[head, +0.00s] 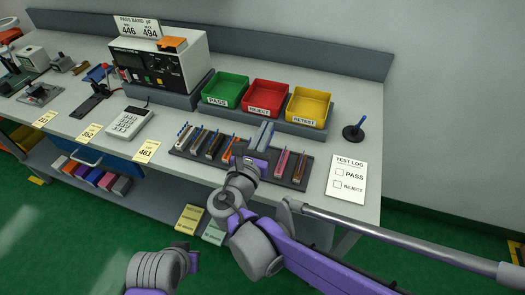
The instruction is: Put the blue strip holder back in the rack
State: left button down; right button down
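The blue strip holder (264,134) is pale blue-grey and stands out above the dark rack (181,153), tilted, with its top toward the bins. My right gripper (251,153) is at the holder's lower end and appears shut on it; the fingertips are small and partly hidden. Behind the gripper and holder, the middle-right part of the rack is covered, so I cannot tell whether the holder touches it.
Several other strip holders lie in the rack, including an orange one (231,147) and a pink one (282,164). Green (224,91), red (266,98) and yellow (307,106) bins stand behind. A test log sheet (346,179) lies to the right, near a dark stand (353,132).

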jog(key=shift+f+b, duration=0.7)
jog(key=shift+f, duration=2.75)
jog(key=shift+f, duration=0.2)
jog(key=c, duration=1.1)
grip_release()
jog(key=shift+o, duration=0.2)
jog(key=shift+r, duration=0.15)
jog(key=shift+s+a+r, duration=0.1)
jog(key=shift+s, duration=0.15)
jog(key=v, duration=1.1)
jog(key=shift+s, duration=0.25)
